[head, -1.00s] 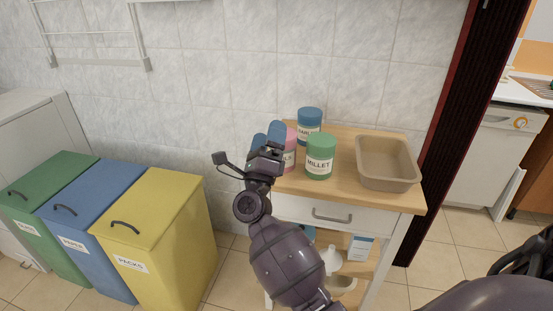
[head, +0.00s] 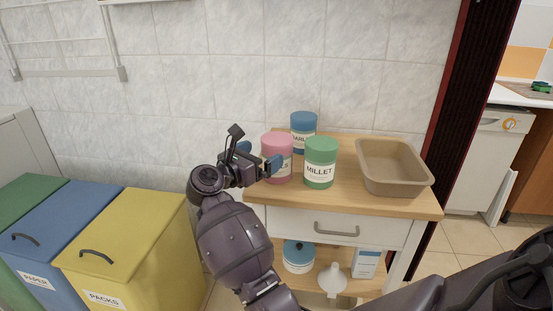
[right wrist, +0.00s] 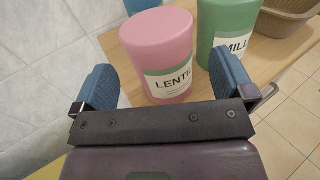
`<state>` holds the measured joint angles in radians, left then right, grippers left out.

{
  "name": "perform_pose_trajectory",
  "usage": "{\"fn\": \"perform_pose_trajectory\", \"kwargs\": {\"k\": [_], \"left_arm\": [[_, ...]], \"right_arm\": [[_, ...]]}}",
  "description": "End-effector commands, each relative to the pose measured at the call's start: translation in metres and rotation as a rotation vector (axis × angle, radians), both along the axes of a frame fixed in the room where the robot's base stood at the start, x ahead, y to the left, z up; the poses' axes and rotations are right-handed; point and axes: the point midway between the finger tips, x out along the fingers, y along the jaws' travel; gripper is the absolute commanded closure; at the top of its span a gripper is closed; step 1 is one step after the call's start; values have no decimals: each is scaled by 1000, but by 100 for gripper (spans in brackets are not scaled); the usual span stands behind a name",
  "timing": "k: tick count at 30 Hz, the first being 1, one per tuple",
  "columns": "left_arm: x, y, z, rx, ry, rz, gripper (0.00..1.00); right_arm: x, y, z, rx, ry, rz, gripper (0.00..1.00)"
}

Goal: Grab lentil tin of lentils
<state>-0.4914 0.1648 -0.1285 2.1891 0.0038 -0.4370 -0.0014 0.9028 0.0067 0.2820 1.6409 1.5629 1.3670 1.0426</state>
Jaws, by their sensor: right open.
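The pink lentil tin (head: 277,150) stands upright on the left part of the wooden top of a small cabinet. Its label, starting "LENTI", shows in the right wrist view (right wrist: 158,62). My right gripper (head: 258,157) is open, at the left of the pink tin in the head view. In the right wrist view the two blue fingers (right wrist: 165,88) are spread wide, with the pink tin ahead between their lines and nothing held. My left gripper is not in view.
A green millet tin (head: 320,164) stands close to the right of the pink tin. A blue-lidded tin (head: 303,125) is behind. A brown tray (head: 393,188) lies further right. A tiled wall is behind; a yellow bin (head: 140,235) stands at the left.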

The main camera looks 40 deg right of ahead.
Motion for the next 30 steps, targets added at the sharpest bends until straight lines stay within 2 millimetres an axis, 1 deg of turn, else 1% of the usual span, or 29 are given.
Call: {"fn": "perform_pose_trajectory", "kwargs": {"k": [3,8,15,19,22,28,29,30], "left_arm": [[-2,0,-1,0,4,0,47],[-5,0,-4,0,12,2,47],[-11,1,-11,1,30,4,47],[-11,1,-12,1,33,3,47],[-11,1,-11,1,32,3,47],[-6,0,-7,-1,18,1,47],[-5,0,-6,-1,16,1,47],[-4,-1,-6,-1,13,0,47]], "right_arm": [[2,-10,0,-1,2,0,0],[4,-18,1,-3,1,0,0],[11,-47,7,-6,3,-1,0],[13,-60,5,-4,4,0,0],[14,-64,6,-3,4,1,0],[14,-64,6,-2,3,2,0],[14,-64,6,-2,3,2,2],[14,-64,6,-2,3,2,8]]}}
